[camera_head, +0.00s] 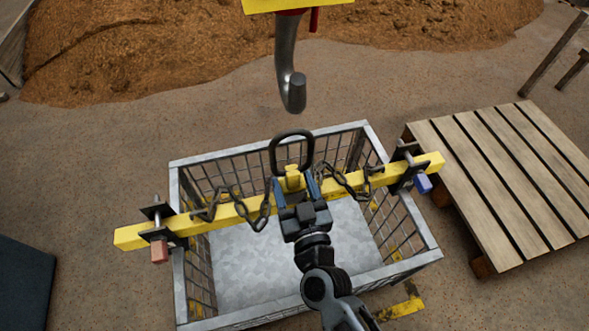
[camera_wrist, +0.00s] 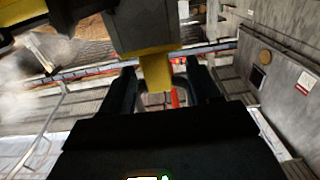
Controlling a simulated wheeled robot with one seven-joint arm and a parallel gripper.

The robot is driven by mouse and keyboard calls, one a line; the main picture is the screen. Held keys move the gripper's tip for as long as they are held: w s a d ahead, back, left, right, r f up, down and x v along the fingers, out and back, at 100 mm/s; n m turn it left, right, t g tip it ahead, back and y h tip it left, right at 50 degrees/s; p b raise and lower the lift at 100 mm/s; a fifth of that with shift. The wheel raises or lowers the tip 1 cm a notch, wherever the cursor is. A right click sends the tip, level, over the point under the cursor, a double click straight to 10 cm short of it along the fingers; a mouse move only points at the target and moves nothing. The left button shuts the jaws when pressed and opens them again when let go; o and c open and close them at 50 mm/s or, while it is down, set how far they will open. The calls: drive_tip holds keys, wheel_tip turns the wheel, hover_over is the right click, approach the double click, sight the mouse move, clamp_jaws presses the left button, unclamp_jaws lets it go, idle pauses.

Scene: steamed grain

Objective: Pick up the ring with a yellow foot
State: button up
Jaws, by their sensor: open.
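The dark ring (camera_head: 291,135) stands upright on its yellow foot (camera_head: 292,178) at the middle of a yellow lifting beam (camera_head: 232,213). My gripper (camera_head: 295,184) is open at the foot, its two fingers on either side, just below the ring. In the wrist view the yellow foot (camera_wrist: 155,72) shows between the spread fingertips of my gripper (camera_wrist: 162,76), and part of a dark loop shows beside it. I cannot tell whether either finger touches the foot.
A grey metal hook (camera_head: 290,80) hangs above the ring. Chains (camera_head: 343,182) hang from the beam, which lies across a mesh crate (camera_head: 410,268). A wooden pallet (camera_head: 510,170) stands at the right, a grain heap (camera_head: 150,45) behind.

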sight(290, 167)
drive_tip(key=shift+b+x, duration=0.4)
drive_tip(key=shift+x, duration=1.9)
drive_tip(key=shift+d+r, duration=0.1)
drive_tip(key=shift+r, duration=0.05)
clamp_jaws()
drive_tip(key=shift+w+r, duration=0.1)
drive_tip(key=shift+r, duration=0.05)
